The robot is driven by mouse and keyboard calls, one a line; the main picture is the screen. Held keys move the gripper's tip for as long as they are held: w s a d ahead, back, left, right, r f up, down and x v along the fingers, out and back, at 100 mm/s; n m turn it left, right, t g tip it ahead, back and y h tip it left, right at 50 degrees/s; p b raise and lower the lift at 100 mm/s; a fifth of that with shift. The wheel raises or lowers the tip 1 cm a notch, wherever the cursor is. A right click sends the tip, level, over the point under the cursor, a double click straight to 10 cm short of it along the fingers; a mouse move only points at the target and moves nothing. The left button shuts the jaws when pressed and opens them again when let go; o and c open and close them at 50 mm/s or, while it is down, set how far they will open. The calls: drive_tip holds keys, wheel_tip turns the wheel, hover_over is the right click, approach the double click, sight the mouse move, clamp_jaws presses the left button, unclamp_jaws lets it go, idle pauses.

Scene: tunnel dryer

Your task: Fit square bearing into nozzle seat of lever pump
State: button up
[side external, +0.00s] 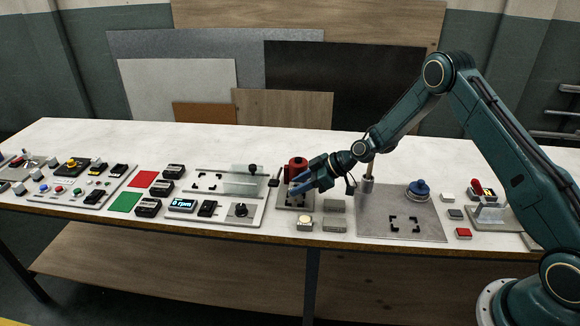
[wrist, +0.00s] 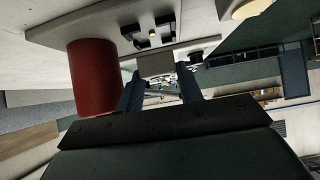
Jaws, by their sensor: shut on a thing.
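The pump appears to be the red cylinder (side external: 296,166) on a small grey base plate (side external: 284,206); the red cylinder also shows at left in the wrist view (wrist: 96,78). Dark corner pieces around a small light spot, possibly the nozzle seat (wrist: 152,38), show on the plate in the wrist view. My gripper (side external: 298,187) is low over this plate, in front of the red cylinder. In the wrist view my gripper (wrist: 160,84) is shut on a grey block (wrist: 155,65), likely the square bearing. Its underside and any contact with the seat are hidden.
Right of the pump, a grey plate (side external: 385,226) carries black corner brackets (side external: 405,223) and a blue knob (side external: 419,189). Grey blocks (side external: 335,225) and a round light button (side external: 305,222) sit close in front. A panel with a clear sheet (side external: 243,182) stands left.

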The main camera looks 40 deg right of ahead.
drive_tip(key=shift+f, duration=1.35)
drive_tip(key=o, duration=1.1)
drive_tip(key=shift+f, duration=0.15)
drive_tip(key=shift+d+r, duration=0.1)
drive_tip(key=shift+r, duration=0.15)
drive_tip(key=v, duration=1.1)
drive_tip(key=shift+s+d+r, duration=0.2)
drive_tip(key=shift+s, duration=0.05)
